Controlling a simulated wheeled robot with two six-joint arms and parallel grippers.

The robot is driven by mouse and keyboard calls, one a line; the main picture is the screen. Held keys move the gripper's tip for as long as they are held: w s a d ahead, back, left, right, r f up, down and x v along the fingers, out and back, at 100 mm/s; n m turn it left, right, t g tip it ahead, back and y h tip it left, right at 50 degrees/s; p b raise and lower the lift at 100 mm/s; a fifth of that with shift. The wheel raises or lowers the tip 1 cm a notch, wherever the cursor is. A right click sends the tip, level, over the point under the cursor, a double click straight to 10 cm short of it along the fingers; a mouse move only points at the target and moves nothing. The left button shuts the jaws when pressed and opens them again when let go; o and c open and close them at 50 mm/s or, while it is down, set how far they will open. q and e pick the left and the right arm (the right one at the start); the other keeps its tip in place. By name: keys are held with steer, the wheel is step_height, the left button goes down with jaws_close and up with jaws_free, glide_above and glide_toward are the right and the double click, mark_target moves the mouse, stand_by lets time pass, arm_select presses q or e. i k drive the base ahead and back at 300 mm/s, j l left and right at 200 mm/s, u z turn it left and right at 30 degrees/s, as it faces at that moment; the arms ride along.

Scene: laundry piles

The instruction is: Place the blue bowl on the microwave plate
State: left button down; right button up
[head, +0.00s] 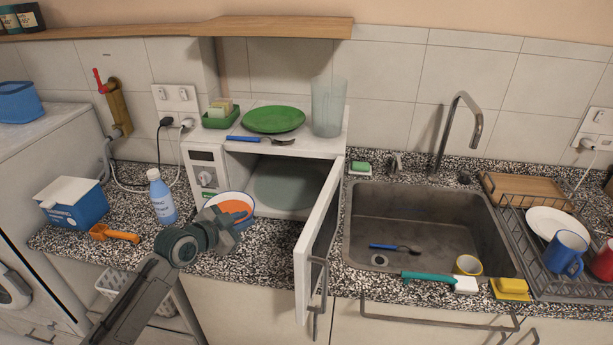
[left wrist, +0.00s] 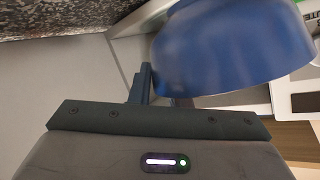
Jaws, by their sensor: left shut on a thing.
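The blue bowl (head: 233,206), with an orange inside, is in front of the microwave's opening at its lower left. In the left wrist view the blue outer wall of the bowl (left wrist: 235,45) fills the upper right. My left gripper (head: 227,222) is shut on the bowl's near side and partly hides it. The microwave (head: 207,176) stands open, and its round plate (head: 285,186) lies flat inside with no object on it. The bowl is apart from the plate, to its left and nearer to me. My right gripper is not in view.
The open microwave door (head: 318,240) juts out to the right of the opening. A blue bottle (head: 161,196) stands left of the bowl. The sink (head: 362,255) is beyond the door.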

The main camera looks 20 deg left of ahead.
mark_target(291, 186)
steer(key=i+l, duration=0.25)
steer(key=i, duration=0.2)
steer(key=i+l+u, duration=0.15)
steer(key=i, duration=0.3)
steer(key=l, duration=0.1)
